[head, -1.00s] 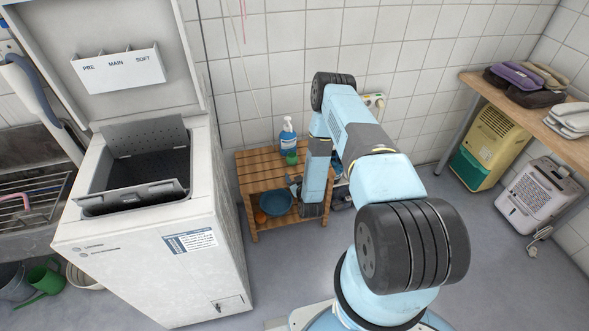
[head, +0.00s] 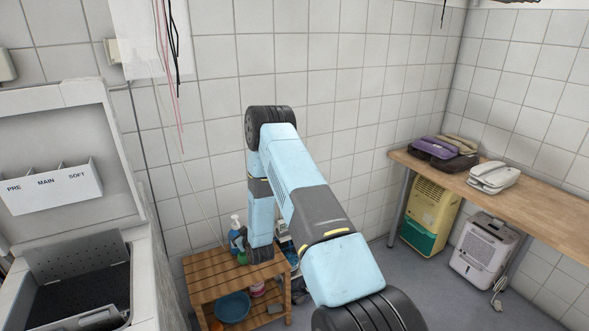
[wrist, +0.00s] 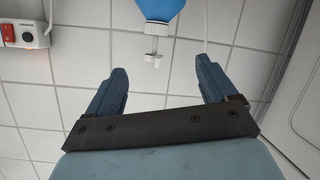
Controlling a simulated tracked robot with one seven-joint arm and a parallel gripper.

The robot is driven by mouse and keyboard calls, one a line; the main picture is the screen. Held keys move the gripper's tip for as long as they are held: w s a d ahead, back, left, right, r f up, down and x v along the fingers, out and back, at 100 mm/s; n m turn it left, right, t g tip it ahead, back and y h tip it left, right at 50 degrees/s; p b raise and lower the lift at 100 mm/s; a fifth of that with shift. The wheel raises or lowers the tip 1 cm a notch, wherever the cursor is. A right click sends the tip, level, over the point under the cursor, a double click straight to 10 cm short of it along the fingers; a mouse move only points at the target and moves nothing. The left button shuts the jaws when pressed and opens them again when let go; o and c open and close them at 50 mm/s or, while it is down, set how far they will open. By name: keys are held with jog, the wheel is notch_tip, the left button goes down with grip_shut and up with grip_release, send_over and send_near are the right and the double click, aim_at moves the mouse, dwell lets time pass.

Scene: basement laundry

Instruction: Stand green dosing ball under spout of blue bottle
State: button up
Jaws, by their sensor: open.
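The blue bottle (head: 234,240) with its white pump top stands upright on the wooden slatted stand (head: 208,273). In the wrist view the blue bottle (wrist: 158,8) enters from the top edge, its white pump and spout (wrist: 154,45) pointing down in the picture. The green dosing ball (head: 242,258) shows as a small patch close to the bottle's base, partly hidden by my arm. It is not in the wrist view. My gripper (wrist: 161,68) is open, with nothing between its fingers. It is near the bottle; its exact gap from the ball is hidden.
A blue bowl (head: 232,307) and a pink-labelled container (head: 257,289) are on the stand's lower shelf. The white washer (head: 75,290) with raised lid is at left. A tiled wall is close behind. A wooden bench (head: 500,197) is at right, with a wall socket (wrist: 25,35) in the wrist view.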

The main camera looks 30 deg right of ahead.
notch_tip(320, 180, up, 20)
jog(key=g, duration=0.2)
jog(key=s+r+m+g, duration=0.1)
jog(key=s+r, duration=0.3)
jog(key=r, duration=0.5)
jog(key=s+r+g, duration=0.1)
jog(key=s+r, duration=0.4)
jog(key=r, duration=0.3)
jog(key=s+r+m+g, duration=0.1)
jog(key=s+r, duration=0.5)
jog(key=s, duration=0.2)
jog(key=s+r+m+g, duration=0.1)
jog(key=s+r, duration=0.4)
jog(key=s, duration=0.4)
jog(key=s+r+m+g, duration=0.1)
jog(key=s+r+g, duration=0.1)
jog(key=s, duration=1.9)
jog(key=shift+r+g+h, duration=0.3)
jog(key=shift+r+g, duration=0.1)
jog(key=shift+r, duration=0.25)
jog(key=shift+a, duration=0.1)
